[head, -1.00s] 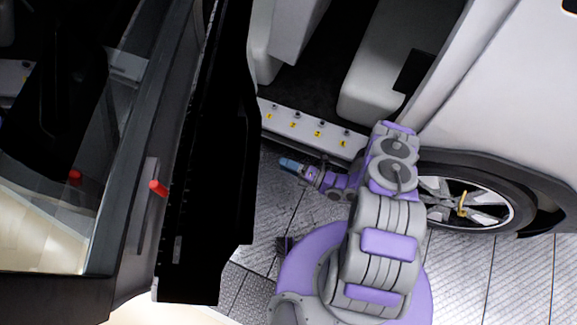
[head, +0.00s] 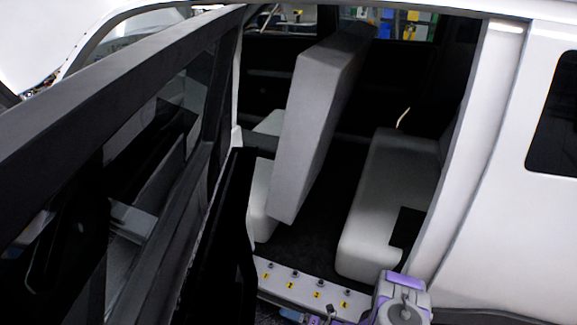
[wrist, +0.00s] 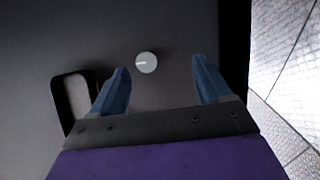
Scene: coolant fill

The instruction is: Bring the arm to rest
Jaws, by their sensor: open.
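My gripper (wrist: 160,65) shows in the wrist view with its two blue fingers spread apart and nothing between them. Beyond the fingers is a dark panel (wrist: 190,25) with a round pale knob (wrist: 147,62), which appears between the fingertips but farther off. A black loop-shaped handle or recess (wrist: 72,98) is on the panel at left. In the head view, my purple and grey arm (head: 402,300) shows only at the bottom edge, in front of the vehicle's sill. The gripper is mostly cut off there.
An open dark vehicle door (head: 120,95) fills the left. The doorway shows grey seats (head: 318,120) and a white sill (head: 300,286) with several bolts and yellow labels. White bodywork (head: 520,215) stands at right. Metal floor plates (wrist: 290,60) show in the wrist view.

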